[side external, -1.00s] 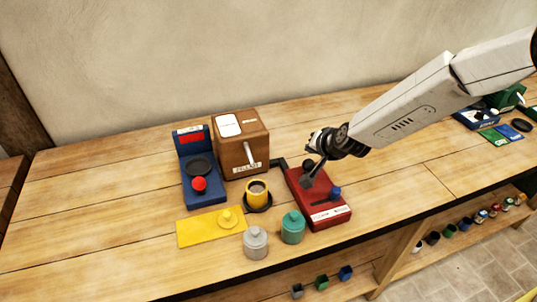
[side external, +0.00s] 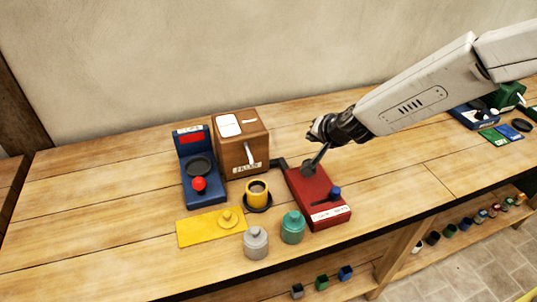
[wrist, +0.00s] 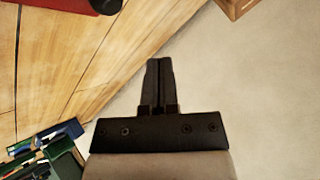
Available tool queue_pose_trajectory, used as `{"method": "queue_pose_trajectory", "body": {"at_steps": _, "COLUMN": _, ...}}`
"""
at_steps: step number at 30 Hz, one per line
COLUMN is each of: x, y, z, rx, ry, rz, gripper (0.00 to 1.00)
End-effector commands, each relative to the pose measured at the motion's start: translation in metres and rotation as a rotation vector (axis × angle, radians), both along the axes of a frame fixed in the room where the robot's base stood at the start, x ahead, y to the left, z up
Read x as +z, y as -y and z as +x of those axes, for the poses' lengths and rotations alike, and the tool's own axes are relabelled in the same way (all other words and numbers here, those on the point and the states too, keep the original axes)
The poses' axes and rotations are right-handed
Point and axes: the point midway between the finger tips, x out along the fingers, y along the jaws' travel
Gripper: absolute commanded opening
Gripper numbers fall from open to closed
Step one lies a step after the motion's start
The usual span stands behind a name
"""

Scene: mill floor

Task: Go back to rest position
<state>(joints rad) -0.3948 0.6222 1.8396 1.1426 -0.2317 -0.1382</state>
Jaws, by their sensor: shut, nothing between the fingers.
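My gripper (side external: 315,160) is in the side external view, just above the back end of a red device (side external: 315,192) with a blue knob. The fingers point down and to the left. In the wrist view my gripper (wrist: 159,66) shows its two dark fingers together, with nothing between them. The wrist view looks past the fingers at the wall and the bench top (wrist: 100,60). Part of the red device (wrist: 60,4) shows at its top left. Whether the fingertips touch the red device cannot be told.
Left of my gripper stand a wooden box (side external: 241,150), a blue device (side external: 202,185), a yellow cup (side external: 257,194), a yellow mat (side external: 190,233), a grey jar (side external: 255,243) and a green jar (side external: 293,227). A dark green box (side external: 508,96) is at right.

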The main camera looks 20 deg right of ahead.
Motion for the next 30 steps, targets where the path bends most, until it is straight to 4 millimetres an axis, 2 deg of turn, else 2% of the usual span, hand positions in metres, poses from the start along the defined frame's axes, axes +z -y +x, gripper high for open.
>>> {"method": "queue_pose_trajectory", "body": {"at_steps": 10, "x": 0.002, "y": 0.003, "z": -0.002, "rx": 0.011, "ry": -0.002, "rz": -0.005, "gripper": 0.00}}
{"method": "queue_pose_trajectory", "body": {"at_steps": 17, "x": 0.010, "y": 0.026, "z": -0.020, "rx": 0.090, "ry": -0.031, "rz": -0.044, "gripper": 0.00}}
{"method": "queue_pose_trajectory", "body": {"at_steps": 23, "x": 0.017, "y": 0.062, "z": -0.059, "rx": 0.223, "ry": -0.104, "rz": -0.116, "gripper": 0.00}}
{"method": "queue_pose_trajectory", "body": {"at_steps": 30, "x": 0.017, "y": 0.110, "z": -0.128, "rx": 0.385, "ry": -0.239, "rz": -0.223, "gripper": 0.00}}
